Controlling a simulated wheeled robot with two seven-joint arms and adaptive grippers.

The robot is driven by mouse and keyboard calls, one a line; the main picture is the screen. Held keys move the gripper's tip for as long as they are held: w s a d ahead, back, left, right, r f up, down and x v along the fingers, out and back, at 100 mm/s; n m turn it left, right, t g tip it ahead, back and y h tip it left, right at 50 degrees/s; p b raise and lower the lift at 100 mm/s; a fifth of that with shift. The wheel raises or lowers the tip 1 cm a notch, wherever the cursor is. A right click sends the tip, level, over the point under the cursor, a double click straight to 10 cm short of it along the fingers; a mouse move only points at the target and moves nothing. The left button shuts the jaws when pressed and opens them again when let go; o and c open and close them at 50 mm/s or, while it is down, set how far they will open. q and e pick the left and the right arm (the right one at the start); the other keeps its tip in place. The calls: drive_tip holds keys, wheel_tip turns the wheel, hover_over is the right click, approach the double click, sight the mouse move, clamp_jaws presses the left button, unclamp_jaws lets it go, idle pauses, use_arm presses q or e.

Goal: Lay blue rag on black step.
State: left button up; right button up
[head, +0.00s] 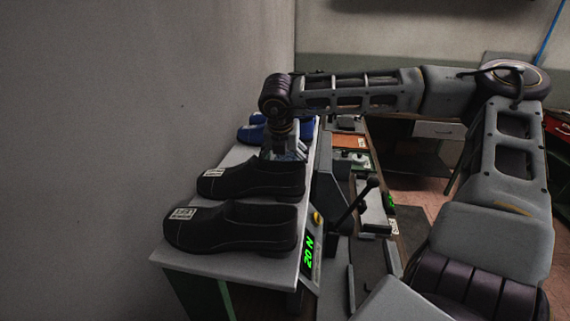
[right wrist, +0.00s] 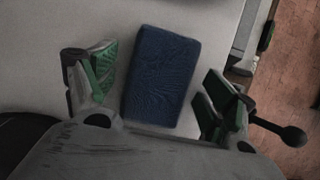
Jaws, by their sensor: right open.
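The blue rag (right wrist: 163,75) shows in the right wrist view as a folded, dark blue rectangular block on a pale grey surface. My right gripper (right wrist: 158,84) is open, with one green-padded finger on each side of the rag and a gap on both sides. In the head view my right gripper (head: 286,152) points down over the white shelf, behind the black shoes, and hides most of what is under it. I cannot pick out the black step with certainty. My left gripper is not in view.
Two black shoes (head: 252,181) (head: 232,228) stand on the white shelf (head: 232,264), with blue shoes (head: 250,132) at its far end. A black lever (head: 357,203) and a green-lit display (head: 308,250) are to the right. A plain wall (head: 140,120) bounds the left.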

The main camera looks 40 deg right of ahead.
sight(285, 159)
drive_tip(key=shift+s, duration=0.15)
drive_tip(key=c, duration=0.9)
drive_tip(key=shift+c, duration=1)
drive_tip(key=shift+f, duration=0.1)
drive_tip(key=shift+s+a+p, duration=0.1)
drive_tip(key=shift+p, duration=0.2)
drive_tip(key=shift+r+p, duration=0.25)
drive_tip(key=shift+p, duration=0.45)
drive_tip(key=shift+w+r+b, duration=0.25)
drive_tip(key=shift+r+b, duration=0.05)
drive_tip(key=shift+r, duration=0.4)
wheel_tip(285, 159, up, 17)
drive_tip(key=b, duration=0.2)
drive_tip(key=shift+f, duration=0.1)
